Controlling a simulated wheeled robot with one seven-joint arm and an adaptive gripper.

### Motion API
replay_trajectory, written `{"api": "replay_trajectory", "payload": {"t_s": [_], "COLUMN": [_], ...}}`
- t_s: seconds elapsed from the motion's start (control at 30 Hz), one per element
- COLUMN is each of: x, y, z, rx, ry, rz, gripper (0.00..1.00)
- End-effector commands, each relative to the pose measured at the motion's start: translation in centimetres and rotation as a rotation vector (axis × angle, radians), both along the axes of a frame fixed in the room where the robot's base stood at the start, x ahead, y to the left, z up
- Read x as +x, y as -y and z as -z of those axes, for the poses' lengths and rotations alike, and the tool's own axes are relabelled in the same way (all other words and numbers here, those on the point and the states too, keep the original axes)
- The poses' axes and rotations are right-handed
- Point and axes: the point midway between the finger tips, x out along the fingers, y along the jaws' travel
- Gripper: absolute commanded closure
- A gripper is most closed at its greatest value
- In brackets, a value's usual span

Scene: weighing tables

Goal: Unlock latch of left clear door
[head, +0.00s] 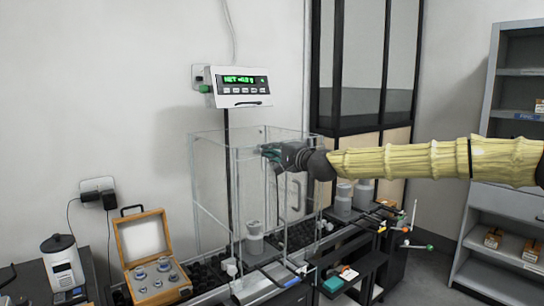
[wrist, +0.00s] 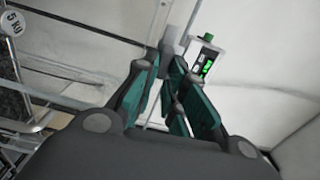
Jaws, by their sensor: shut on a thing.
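The clear door (head: 212,185) is part of a tall transparent enclosure standing on the weighing table. My gripper (head: 271,153), with teal pads, is at the upper part of the enclosure, reaching in from the right. In the wrist view my gripper (wrist: 165,78) has its fingers close together around a small grey piece (wrist: 171,46), which looks like the latch. The fingers hide most of it, so I cannot tell how far it is turned.
A scale display (head: 240,87) with green digits is on the wall behind. A grey-white weight (head: 254,240) stands inside the enclosure. An open wooden weight box (head: 152,262) is at the left. Canisters (head: 344,197) and a dark low shelf (head: 350,262) are at the right.

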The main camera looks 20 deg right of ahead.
Motion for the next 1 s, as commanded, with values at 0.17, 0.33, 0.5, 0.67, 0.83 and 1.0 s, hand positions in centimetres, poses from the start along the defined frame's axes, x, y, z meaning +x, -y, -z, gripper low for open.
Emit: {"api": "replay_trajectory", "payload": {"t_s": [0.17,0.33,0.5,0.67,0.83,1.0], "x": [0.08,0.07,0.07,0.07,0.06,0.03], "y": [0.28,0.26,0.26,0.25,0.23,0.12], "z": [0.15,0.08,0.06,0.06,0.08,0.09], "rx": [0.046,0.062,0.064,0.064,0.063,0.062], "ry": [-0.016,-0.021,-0.022,-0.022,-0.022,-0.022], "rz": [0.005,0.004,0.004,0.004,0.004,0.002], "gripper": [1.00,1.00,1.00,1.00,0.66,0.66]}}
